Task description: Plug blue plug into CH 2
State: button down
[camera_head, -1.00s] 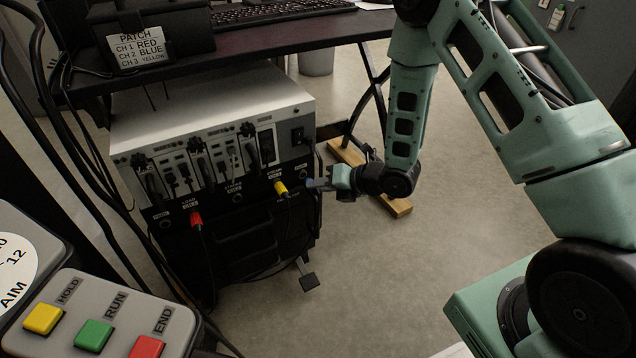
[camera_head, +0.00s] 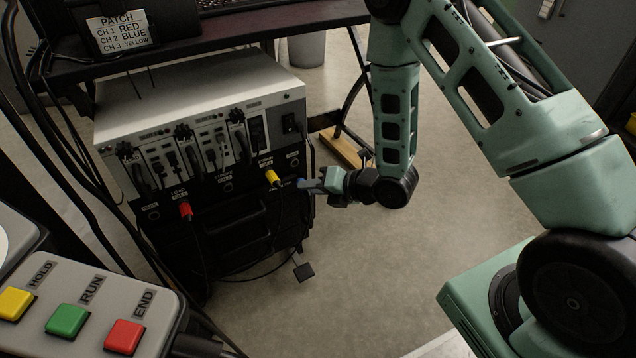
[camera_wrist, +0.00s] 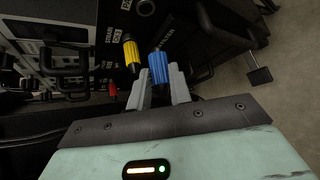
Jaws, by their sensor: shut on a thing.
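The blue plug (camera_wrist: 158,68) is held between the two fingers of my gripper (camera_wrist: 158,88) in the wrist view. In the head view my gripper (camera_head: 309,184) is at the right end of the rack's front, just right of the yellow plug (camera_head: 272,178). The yellow plug (camera_wrist: 131,54) is close left of the blue one in the wrist view, at the CH 3 label. The red plug (camera_head: 185,210) sits in the lower panel at the left. The CH 2 socket (camera_head: 228,187) lies between red and yellow, with no plug in it. I cannot pick it out in the wrist view.
The rack (camera_head: 200,90) stands under a dark desk (camera_head: 250,22). A patch card (camera_head: 122,32) reads CH 1 red, CH 2 blue, CH 3 yellow. A button box (camera_head: 85,300) is at lower left. Cables hang below the panel. Floor right of the rack is open.

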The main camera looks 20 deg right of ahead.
jog(key=s+a+m+y+b, duration=0.25)
jog(key=a+y, duration=0.25)
jog(key=a, duration=1)
jog(key=shift+n+h, duration=0.3)
jog(key=shift+n, duration=0.15)
jog(key=shift+w+a+r, duration=0.1)
jog(key=shift+w+a, duration=0.1)
jog(key=shift+w, duration=0.85)
jog(key=shift+w+a+r, duration=0.1)
jog(key=shift+w+a, duration=0.05)
jog(key=shift+w, duration=0.9)
jog(key=c, duration=2.1)
grip_release()
jog(key=shift+c, duration=0.2)
jog(key=shift+w+a+b, duration=0.1)
jog(key=shift+w+b, duration=0.3)
jog(key=shift+w, duration=0.55)
grip_shut()
jog(key=o, duration=1.4)
grip_release()
jog(key=shift+v, duration=2.5)
